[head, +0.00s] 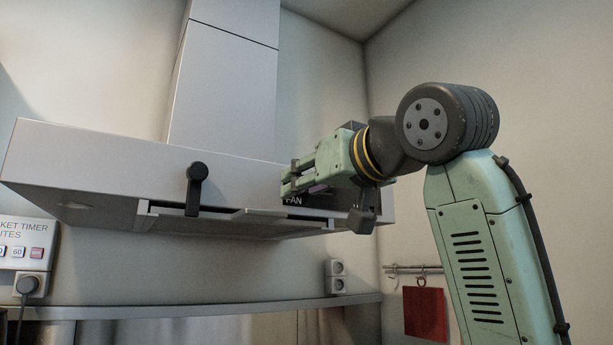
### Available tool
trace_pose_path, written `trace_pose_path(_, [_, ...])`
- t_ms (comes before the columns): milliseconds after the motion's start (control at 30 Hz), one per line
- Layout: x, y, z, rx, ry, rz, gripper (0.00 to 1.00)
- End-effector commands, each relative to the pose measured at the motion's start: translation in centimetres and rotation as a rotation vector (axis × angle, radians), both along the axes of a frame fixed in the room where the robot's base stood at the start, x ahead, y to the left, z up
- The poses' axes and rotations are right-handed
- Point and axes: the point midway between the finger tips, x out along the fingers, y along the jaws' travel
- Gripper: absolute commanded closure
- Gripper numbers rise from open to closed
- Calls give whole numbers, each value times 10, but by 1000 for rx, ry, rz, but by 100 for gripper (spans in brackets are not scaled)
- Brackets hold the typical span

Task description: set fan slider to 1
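The grey range hood (110,155) spans the left and middle of the head view. A dark panel with the word FAN (293,200) shows on its front, partly covered by my gripper. The fan slider itself cannot be made out; my gripper hides that area. My green gripper (288,180) points left at the hood front, right by the FAN label. Whether it touches the hood, and how far its fingers are apart, cannot be told from this side.
A black lever (196,185) stands out from the hood front, left of my gripper. A pocket timer (25,240) is at the left wall. A shelf (200,308) runs below the hood.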

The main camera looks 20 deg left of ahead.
Motion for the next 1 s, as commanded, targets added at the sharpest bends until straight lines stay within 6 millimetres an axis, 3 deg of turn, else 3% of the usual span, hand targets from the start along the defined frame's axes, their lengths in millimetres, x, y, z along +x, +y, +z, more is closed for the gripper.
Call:
trace_pose_path(300, [2,2,-1,0,0,0,69])
trace_pose_path(767, [2,2,0,0,0,0,100])
trace_pose_path(1000, [2,2,0,0,0,0,100])
